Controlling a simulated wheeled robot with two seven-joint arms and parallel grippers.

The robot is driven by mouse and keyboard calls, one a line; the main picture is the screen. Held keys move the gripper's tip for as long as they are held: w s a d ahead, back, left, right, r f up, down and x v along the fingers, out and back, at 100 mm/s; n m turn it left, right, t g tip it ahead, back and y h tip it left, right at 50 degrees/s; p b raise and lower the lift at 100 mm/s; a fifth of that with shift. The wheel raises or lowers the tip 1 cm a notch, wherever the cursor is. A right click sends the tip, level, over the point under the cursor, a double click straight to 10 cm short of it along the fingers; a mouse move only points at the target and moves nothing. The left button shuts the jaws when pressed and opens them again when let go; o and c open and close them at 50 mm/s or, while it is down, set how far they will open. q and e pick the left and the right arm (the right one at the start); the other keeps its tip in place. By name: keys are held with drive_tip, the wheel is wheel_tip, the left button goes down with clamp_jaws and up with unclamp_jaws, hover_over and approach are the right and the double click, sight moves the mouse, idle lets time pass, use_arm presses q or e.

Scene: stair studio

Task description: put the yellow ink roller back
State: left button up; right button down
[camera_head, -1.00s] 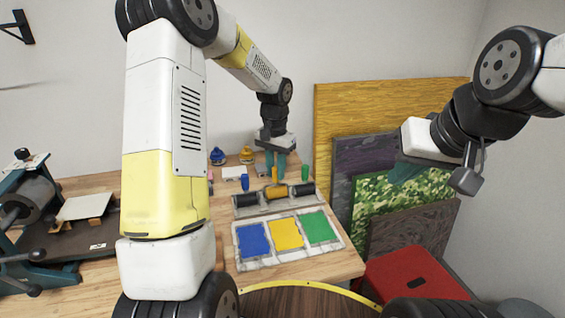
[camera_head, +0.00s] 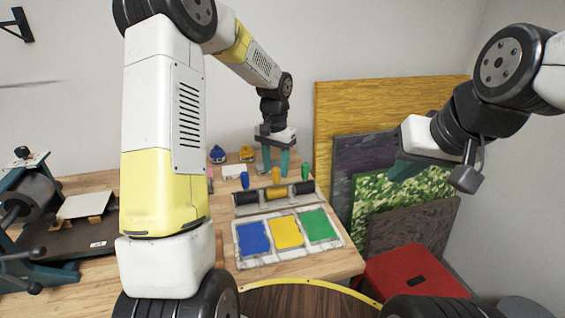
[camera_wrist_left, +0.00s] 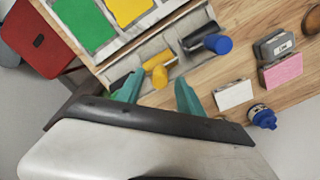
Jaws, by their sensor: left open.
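The yellow ink roller (camera_head: 276,191) lies in the grey rack (camera_head: 280,205), between the rollers with blue and green handles. It also shows in the left wrist view (camera_wrist_left: 160,76), its handle sticking up. My left gripper (camera_head: 276,172) is open, with its teal fingers spread on either side of the yellow handle. In the left wrist view (camera_wrist_left: 158,82) a gap shows between the handle and each finger. My right gripper (camera_head: 403,171) hangs at the right, away from the rack; its finger opening is not clear.
An ink tray (camera_head: 240,266) with blue, yellow and green pads lies in front of the rack. Blue (camera_head: 217,154) and yellow (camera_head: 247,154) bottles stand behind. A pink block (camera_wrist_left: 282,70) and white block (camera_wrist_left: 233,94) lie near. A press (camera_head: 35,200) stands left; panels (camera_head: 390,90) lean right.

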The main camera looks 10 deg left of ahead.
use_arm(q)
drive_tip(key=s+r+t, duration=0.1)
drive_tip(key=s+r, duration=0.2)
drive_tip(key=r, duration=0.5)
drive_tip(key=s+r, duration=0.2)
drive_tip(key=r, duration=0.6)
drive_tip(key=s+a+r+n+t+h, duration=0.2)
drive_tip(key=s+t, duration=0.3)
drive_tip(key=s, duration=1.6)
drive_tip(key=shift+a+n, duration=0.15)
drive_tip(key=shift+n, duration=0.75)
drive_tip(key=shift+r, duration=0.1)
